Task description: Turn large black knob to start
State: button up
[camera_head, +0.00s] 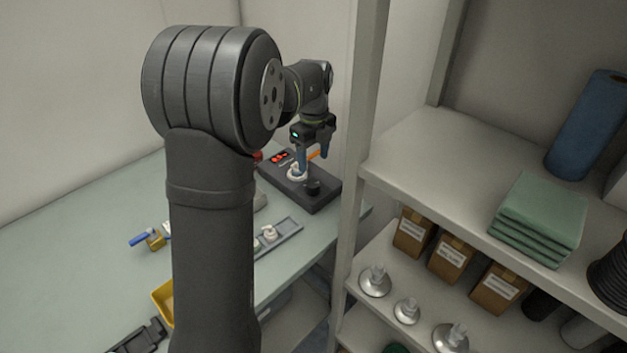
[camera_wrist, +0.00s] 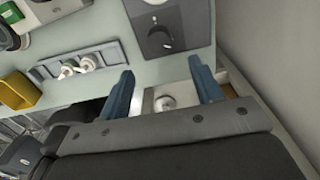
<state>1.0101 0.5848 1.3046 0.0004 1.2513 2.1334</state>
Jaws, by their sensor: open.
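The large black knob (camera_head: 312,187) stands on the near right part of a dark control box (camera_head: 314,203) at the right end of the table. In the wrist view, the knob (camera_wrist: 158,41) shows on the box's face, ahead of the fingertips. My gripper (camera_head: 312,164) points down over the box, its blue fingers spread. The wrist view shows the gripper (camera_wrist: 161,65) open and empty, with the knob beyond the fingertips rather than between them. One finger partly covers a white ring-like part (camera_head: 296,173) on the box.
A grey tray (camera_head: 286,232) with white parts lies beside the box. A blue-handled brass valve (camera_head: 153,240) and a yellow bin (camera_head: 162,298) are farther left. A shelf post (camera_head: 356,150) rises close on the right; shelves hold cartons (camera_head: 413,232) and metal discs.

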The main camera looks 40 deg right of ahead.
aim_at(314, 184)
notch_tip(314, 184, down, 9)
jog(key=shift+r, duration=0.2)
jog(key=c, duration=1)
